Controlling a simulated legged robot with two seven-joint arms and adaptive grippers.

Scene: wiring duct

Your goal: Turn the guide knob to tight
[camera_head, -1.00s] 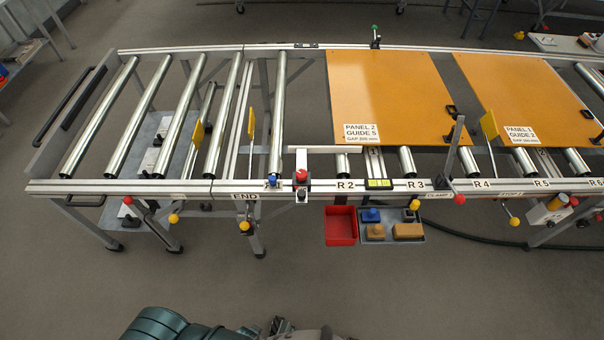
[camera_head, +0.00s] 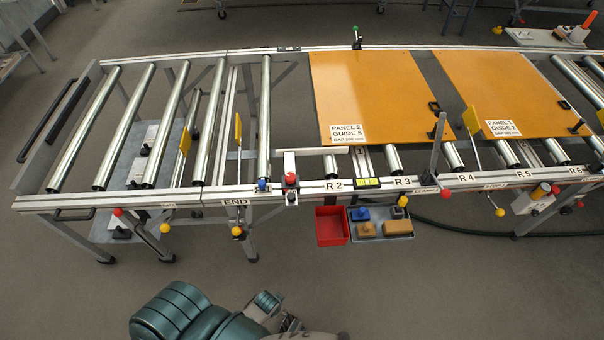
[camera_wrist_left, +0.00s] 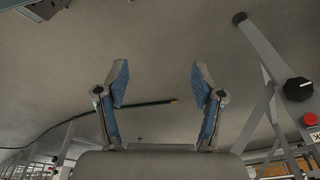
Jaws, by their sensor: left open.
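The guide is a pale bar (camera_head: 318,151) above the conveyor's front rail, on an upright clamp block. A red knob (camera_head: 291,179) sits on the block and a blue knob (camera_head: 262,184) stands on the rail just left of it. I cannot tell which is the guide knob, or whether it is tight. My left arm shows at the bottom of the head view, well short of the rail. In the left wrist view my left gripper (camera_wrist_left: 157,82) is open and empty, with blue-padded fingers apart. A black knob (camera_wrist_left: 298,88) on a grey frame is to its right, untouched. My right gripper is not in view.
Two orange panels (camera_head: 365,95) lie on the rollers, labelled Panel 2 and Panel 1. A red bin (camera_head: 331,228) and a grey tray (camera_head: 382,238) with blocks hang at the front rail. Several yellow-ended levers stick out along the front. The floor before the conveyor is clear.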

